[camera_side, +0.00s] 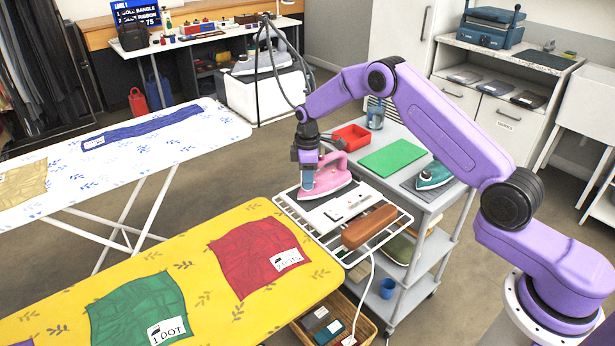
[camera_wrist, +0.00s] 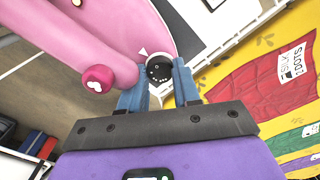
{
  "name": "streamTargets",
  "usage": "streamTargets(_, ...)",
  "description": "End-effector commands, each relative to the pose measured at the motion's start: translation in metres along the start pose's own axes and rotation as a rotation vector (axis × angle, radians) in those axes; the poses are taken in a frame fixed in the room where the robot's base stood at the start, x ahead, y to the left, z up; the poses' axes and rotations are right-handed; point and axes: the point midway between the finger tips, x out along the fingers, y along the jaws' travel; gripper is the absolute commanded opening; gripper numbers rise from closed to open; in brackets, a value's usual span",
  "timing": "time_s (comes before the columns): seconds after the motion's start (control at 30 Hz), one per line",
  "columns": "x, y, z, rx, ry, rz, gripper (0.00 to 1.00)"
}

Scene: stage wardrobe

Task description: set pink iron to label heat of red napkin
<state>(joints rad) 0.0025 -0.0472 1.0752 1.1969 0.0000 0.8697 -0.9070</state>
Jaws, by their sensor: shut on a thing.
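My gripper (camera_side: 308,168) is down at the iron's side. In the wrist view, my gripper's blue fingers (camera_wrist: 160,88) are shut on the iron's dark round dial (camera_wrist: 159,68), which has small white dots. A white triangular pointer sits on the pink body beside the dial. The dial's exact setting is too small to tell. The red napkin (camera_side: 243,257) lies on the yellow ironing board, and its white label (camera_wrist: 291,62) seems to read "SILK" and "2 DOTS".
A green napkin (camera_side: 135,308) labelled "1 DOT" lies on the same board. A brown block (camera_side: 369,227) and white card sit by the iron.

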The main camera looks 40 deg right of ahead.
Motion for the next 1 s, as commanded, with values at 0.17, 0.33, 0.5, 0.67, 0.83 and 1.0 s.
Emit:
streamTargets(0.17, -0.001, 0.0, 0.0, -0.002, 0.0, 0.001, 0.35)
streamTargets(0.33, 0.0, 0.0, 0.0, -0.003, 0.0, 0.001, 0.58)
streamTargets(0.5, 0.0, 0.0, 0.0, -0.003, 0.0, 0.001, 0.58)
streamTargets(0.67, -0.009, 0.001, 0.0, -0.004, 0.001, 0.002, 0.58)
streamTargets(0.83, -0.036, 0.001, -0.001, -0.004, 0.003, 0.003, 0.58)
streamTargets(1.0, -0.072, 0.001, -0.001, -0.003, 0.004, 0.005, 0.58)
